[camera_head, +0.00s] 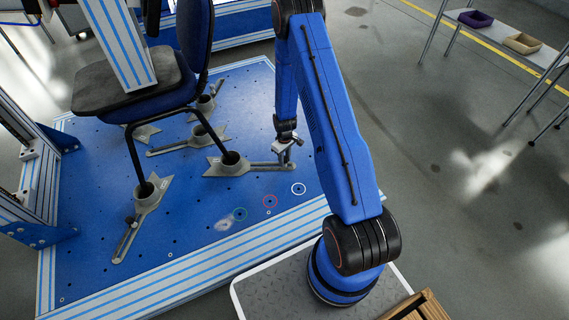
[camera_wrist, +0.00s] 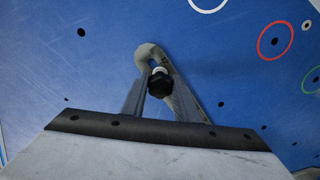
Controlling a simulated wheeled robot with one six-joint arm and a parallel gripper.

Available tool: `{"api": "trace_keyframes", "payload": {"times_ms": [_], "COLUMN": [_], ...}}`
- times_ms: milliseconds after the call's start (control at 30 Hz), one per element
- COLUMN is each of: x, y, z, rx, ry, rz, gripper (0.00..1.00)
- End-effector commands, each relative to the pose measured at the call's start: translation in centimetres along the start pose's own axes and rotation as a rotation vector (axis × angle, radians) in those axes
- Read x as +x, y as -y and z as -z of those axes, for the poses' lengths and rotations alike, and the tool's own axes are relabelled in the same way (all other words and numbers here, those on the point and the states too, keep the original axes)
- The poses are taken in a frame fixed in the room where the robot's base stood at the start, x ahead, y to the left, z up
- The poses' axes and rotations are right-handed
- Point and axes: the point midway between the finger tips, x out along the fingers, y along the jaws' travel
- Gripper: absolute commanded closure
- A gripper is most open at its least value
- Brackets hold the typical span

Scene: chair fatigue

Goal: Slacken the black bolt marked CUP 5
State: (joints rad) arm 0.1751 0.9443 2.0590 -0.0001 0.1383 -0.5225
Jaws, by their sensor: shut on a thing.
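A black knobbed bolt (camera_wrist: 159,83) shows in the wrist view at the end of a grey slotted arm (camera_wrist: 148,55). My gripper (camera_wrist: 162,92) has one finger on each side of the bolt and is shut on it. In the head view my gripper (camera_head: 284,152) reaches down to the outer end of the slotted arm (camera_head: 262,165) of a grey cup (camera_head: 231,166), in which a chair leg stands. The gripper hides the bolt there. No CUP 5 marking is readable.
The blue plate (camera_head: 95,190) bears several more grey cups around the legs of a chair (camera_head: 135,85). White, red and green rings mark the plate near its front edge. A frame upright stands at left. A bench (camera_head: 490,32) with two trays is at upper right.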

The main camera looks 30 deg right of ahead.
Motion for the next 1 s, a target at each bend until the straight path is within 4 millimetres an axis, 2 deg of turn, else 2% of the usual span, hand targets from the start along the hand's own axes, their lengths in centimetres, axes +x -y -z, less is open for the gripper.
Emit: {"api": "trace_keyframes", "payload": {"times_ms": [267,633,967,1000], "x": [0.0,0.0,0.0,0.0], "y": [0.0,0.01,0.01,0.01], "z": [0.01,0.0,0.0,0.0], "rx": [-0.007,-0.308,-0.35,-0.35], "ry": [0.0,0.0,0.0,0.0], "rz": [0.0,0.0,0.0,0.0], "gripper": [0.96,0.96,0.96,0.63]}}
